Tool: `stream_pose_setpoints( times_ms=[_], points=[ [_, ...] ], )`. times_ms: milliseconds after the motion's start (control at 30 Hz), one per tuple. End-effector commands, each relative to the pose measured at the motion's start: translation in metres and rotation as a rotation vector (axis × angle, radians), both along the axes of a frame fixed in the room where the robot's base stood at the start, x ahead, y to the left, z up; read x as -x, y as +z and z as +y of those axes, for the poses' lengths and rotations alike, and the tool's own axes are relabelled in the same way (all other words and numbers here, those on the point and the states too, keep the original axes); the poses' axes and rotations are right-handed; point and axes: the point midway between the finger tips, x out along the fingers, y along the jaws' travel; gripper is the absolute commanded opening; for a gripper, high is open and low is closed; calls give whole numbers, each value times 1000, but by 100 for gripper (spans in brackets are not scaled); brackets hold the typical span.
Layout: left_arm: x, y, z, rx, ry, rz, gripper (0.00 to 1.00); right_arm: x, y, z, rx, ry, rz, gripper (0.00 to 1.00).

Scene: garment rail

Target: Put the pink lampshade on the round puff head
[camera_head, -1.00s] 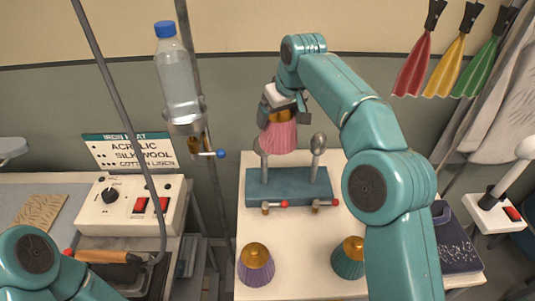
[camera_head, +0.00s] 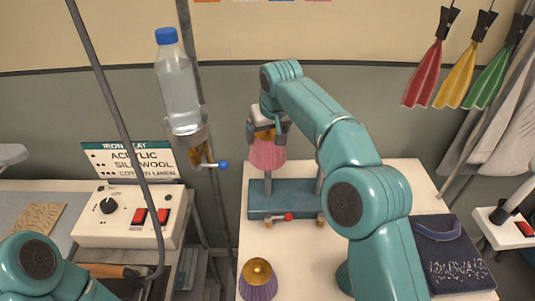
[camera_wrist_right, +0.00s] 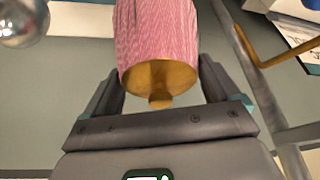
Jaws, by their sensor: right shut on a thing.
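The pink lampshade (camera_head: 267,154) has a gold cap and hangs wide end down from my right gripper (camera_head: 268,130). The gripper is shut on it near the cap; the wrist view also shows the pink shade (camera_wrist_right: 157,35) between the fingers. The shade is in line with the left post of a blue stand (camera_head: 262,208). It hides that post's head, so I cannot tell whether it is around it or in front. A shiny rounded metal head (camera_wrist_right: 22,18) shows in the wrist view's upper left corner. The right post's head is behind my arm. My left gripper is out of view.
A purple shade (camera_head: 258,282) stands on the white table (camera_head: 285,245) in front of the stand. A teal shade is mostly behind my right arm. A water bottle (camera_head: 180,95) hangs left of the held shade. A folded navy cloth (camera_head: 450,262) lies right.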

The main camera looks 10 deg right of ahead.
Motion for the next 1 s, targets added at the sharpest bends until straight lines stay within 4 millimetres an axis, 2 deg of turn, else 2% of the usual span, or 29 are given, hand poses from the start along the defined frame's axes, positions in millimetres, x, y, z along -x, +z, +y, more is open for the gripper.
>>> stream_pose_setpoints(
  times_ms=[200, 300, 700, 733, 767, 1000],
  points=[
    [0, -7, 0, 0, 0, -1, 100, 1, -33, -1, 0, 0, 3, 58],
    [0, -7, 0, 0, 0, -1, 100, 0, -43, 0, -1, 0, 0, 58],
    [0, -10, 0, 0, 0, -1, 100, -2, -49, 0, -1, -1, -1, 58],
    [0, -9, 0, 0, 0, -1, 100, -1, -48, 0, -1, -1, -1, 96],
    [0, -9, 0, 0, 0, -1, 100, -2, -48, 0, -1, -1, -1, 100],
    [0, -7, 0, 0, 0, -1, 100, -1, -45, 0, -1, -1, -1, 100]
  ],
)
